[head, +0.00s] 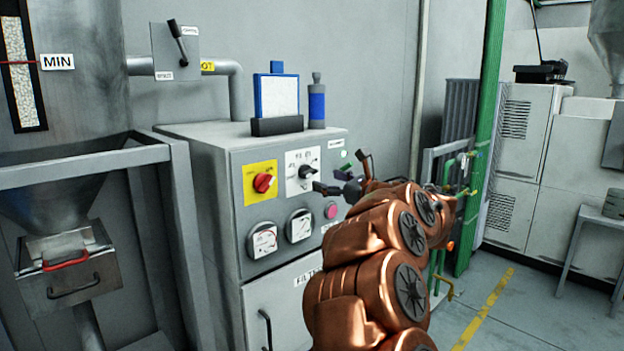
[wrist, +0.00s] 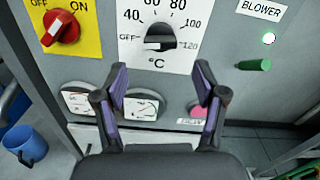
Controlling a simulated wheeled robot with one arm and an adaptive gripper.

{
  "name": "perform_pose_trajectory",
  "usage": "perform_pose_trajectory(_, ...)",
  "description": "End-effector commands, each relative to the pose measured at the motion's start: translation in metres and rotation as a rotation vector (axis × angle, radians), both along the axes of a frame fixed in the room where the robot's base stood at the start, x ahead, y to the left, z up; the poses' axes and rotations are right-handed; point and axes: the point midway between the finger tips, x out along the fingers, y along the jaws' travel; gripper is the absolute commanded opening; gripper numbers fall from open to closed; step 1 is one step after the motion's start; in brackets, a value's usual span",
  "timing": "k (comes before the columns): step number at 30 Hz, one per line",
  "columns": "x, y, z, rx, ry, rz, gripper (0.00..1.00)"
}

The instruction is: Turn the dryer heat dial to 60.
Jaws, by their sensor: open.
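The heat dial is a black knob (wrist: 160,38) on a white plate marked OFF, 40, 60, 80, 100, 120 and °C. Its white mark is on the left side of the knob, towards OFF. In the head view the dial (head: 306,171) is on the grey cabinet's front, right of the yellow switch plate. My gripper (wrist: 161,80) is open and empty, its two purple-padded fingers spread below the dial in the wrist view, not around it. In the head view my gripper (head: 342,174) is just right of the dial, partly hidden by my arm.
A red rotary switch (wrist: 62,26) marked OFF and ON is left of the dial. Gauges (wrist: 142,105), a pink button (wrist: 198,110) and a green knob (wrist: 254,65) under a lit BLOWER lamp (wrist: 268,38) are close by. A green post (head: 482,120) stands to the right.

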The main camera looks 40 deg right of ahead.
Motion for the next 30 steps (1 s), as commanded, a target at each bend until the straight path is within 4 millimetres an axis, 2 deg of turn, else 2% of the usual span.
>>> perform_pose_trajectory(9,0.047,0.000,0.000,0.005,-0.001,0.003,0.71)
perform_pose_trajectory(15,0.065,0.000,0.001,0.004,-0.001,0.001,0.71)
perform_pose_trajectory(26,0.070,-0.001,0.000,0.005,-0.001,-0.003,0.71)
perform_pose_trajectory(30,0.070,-0.002,0.000,0.005,-0.001,-0.003,0.57)
